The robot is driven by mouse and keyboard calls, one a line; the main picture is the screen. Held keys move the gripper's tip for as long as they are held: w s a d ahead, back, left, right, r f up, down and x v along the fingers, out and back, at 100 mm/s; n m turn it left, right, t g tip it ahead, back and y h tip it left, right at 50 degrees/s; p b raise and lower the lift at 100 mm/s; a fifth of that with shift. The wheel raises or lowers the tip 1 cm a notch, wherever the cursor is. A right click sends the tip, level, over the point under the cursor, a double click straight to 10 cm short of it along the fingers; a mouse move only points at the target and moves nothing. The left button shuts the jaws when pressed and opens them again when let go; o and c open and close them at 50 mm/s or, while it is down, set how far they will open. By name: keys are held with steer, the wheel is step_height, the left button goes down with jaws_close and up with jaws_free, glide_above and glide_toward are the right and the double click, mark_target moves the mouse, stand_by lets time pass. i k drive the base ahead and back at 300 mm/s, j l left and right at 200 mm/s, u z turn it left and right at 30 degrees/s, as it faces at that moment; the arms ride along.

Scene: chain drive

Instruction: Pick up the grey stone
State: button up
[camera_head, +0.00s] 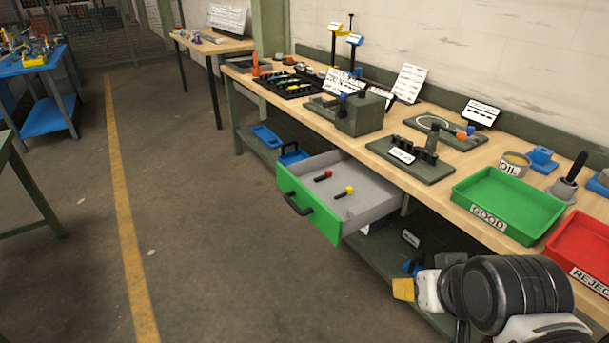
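I cannot pick out a grey stone for certain in the head view. Small items lie in the black organiser tray (287,88) at the far end of the bench, too small to tell apart. The open green drawer (318,215) holds a red-headed piece (323,176) and a yellow-headed piece (345,192), both with dark shafts. My gripper (408,280) shows at the lower right, in front of the bench and below its top. Yellow and blue parts show at its end. Its fingers are not clear, so its opening cannot be told.
The wooden bench (446,195) carries a dark green block fixture (360,114), a labelled dark plate (411,162), a green GOOD tray (508,202), a red REJECT tray (585,246) and an OIL cup (514,164). The drawer sticks out into the aisle. The floor (210,250) at left is clear.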

mark_target(359, 208)
steer(key=z, duration=2.55)
steer(key=u, duration=2.55)
steer(key=i+l+z, duration=0.15)
steer(key=i, duration=0.2)
steer(key=i+l+z, duration=0.2)
steer(key=i, duration=0.2)
steer(key=i+l+z, duration=0.15)
steer(key=i, duration=0.25)
